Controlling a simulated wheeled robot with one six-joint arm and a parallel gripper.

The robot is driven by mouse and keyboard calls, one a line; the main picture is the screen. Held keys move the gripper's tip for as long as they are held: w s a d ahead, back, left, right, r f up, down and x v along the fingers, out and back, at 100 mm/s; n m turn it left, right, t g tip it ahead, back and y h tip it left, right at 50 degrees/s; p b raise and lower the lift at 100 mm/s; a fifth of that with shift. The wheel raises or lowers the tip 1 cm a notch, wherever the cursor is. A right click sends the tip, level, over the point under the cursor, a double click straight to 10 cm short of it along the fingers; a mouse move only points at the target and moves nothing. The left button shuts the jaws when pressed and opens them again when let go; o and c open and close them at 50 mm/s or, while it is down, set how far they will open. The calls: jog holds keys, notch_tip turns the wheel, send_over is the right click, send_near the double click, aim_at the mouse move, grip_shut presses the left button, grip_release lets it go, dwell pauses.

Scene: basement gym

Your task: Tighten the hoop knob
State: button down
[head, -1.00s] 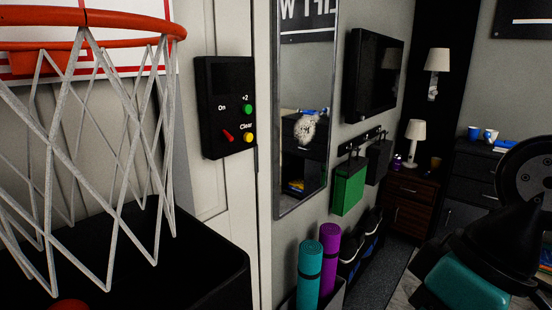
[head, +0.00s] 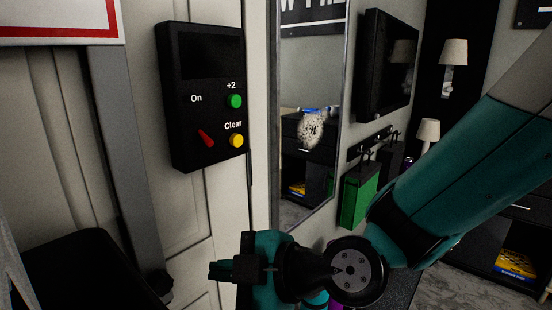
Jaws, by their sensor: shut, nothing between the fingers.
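My gripper (head: 212,270) is at the bottom centre of the head view, shut and empty, its fingers pointing left. A grey post (head: 125,160) runs down from behind the white hoop backboard (head: 60,25), of which only a corner with a red line shows. A small dark part (head: 158,284) sits at the post's lower end, to the left of my fingertips and apart from them in the picture. It may be the hoop knob, but it is too dark to tell. The orange rim is out of view.
A black scoreboard box (head: 203,95) with green and yellow buttons and a red switch hangs on the white door above my gripper. A black bin-like surface (head: 80,275) fills the lower left. A mirror (head: 308,120) and green box (head: 357,195) stand right.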

aim_at(161, 285)
jog(key=w+a+f+n+t+p, duration=0.5)
jog(key=a+p, duration=0.4)
jog(key=p, duration=0.2)
notch_tip(161, 285, down, 2)
jog(key=shift+w+t+y, duration=0.4)
jog(key=shift+w+t, duration=0.2)
jog(key=shift+t, duration=0.2)
jog(key=shift+w+p, duration=0.1)
jog(key=shift+p, duration=0.45)
jog(key=shift+f+p, duration=0.15)
jog(key=shift+p, duration=0.6)
jog(key=shift+d+f, duration=0.1)
jog(key=shift+f, duration=0.25)
